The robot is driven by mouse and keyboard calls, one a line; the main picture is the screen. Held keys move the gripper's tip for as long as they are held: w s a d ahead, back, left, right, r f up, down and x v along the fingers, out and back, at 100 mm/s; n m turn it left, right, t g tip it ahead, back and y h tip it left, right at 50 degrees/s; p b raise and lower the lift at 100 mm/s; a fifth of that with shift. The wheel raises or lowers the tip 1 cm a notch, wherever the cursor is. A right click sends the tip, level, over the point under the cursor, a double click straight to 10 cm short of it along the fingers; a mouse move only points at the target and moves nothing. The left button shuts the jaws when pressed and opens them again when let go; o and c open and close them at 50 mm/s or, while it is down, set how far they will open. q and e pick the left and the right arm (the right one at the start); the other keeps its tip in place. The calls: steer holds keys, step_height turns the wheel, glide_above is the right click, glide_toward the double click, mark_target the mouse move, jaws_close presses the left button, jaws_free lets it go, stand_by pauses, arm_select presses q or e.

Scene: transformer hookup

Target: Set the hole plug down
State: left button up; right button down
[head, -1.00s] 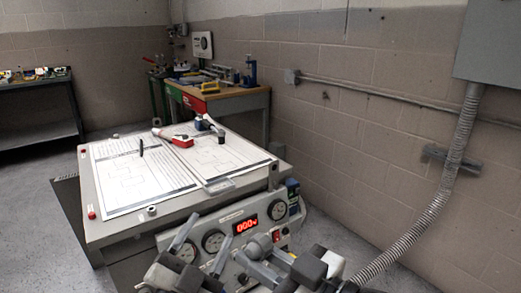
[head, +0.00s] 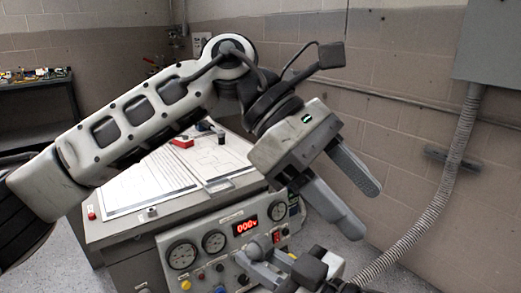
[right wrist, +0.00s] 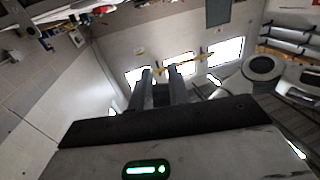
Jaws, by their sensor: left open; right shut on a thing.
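My right gripper (head: 262,262) is low at the bottom of the head view, in front of the panel with dials. It is shut on a small piece, which I take to be the hole plug; a rounded grey part (head: 260,246) shows at its fingertips. In the right wrist view a dark piece (right wrist: 160,95) sits between the two fingers, its shape unclear. My left gripper (head: 358,193) is open and empty, raised at the right of the bench, fingers pointing down and right.
The test bench (head: 122,232) carries printed sheets (head: 222,158), a red item (head: 182,143) and a small metal ring (head: 152,211). Its front panel (head: 200,262) has dials, knobs and a red display (head: 246,226). My left arm hides part of the benchtop. A conduit (head: 440,190) runs down at right.

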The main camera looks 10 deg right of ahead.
arm_select(q)
steer(key=w+a+m+t+y, duration=0.1)
steer(key=w+a+t+y, duration=0.2)
steer(key=a+t+y, duration=0.1)
step_height(320, 180, up, 3)
steer(key=t+y, duration=0.3)
steer(key=y, duration=0.1)
glide_above(260, 240)
step_height(260, 240, down, 12)
steer(key=c, duration=1.1)
steer(key=shift+c, duration=0.5)
arm_select(e)
steer(key=c, duration=1.3)
jaws_free()
steer(key=shift+o, duration=0.2)
steer(key=d+f+m+t+h, duration=0.4)
steer(key=d+f+m+h, duration=0.4)
steer(key=d+h, duration=0.3)
steer(key=shift+w+d+f+h, duration=0.3)
steer(key=shift+w+d+f, duration=0.25)
steer(key=shift+d, duration=0.5)
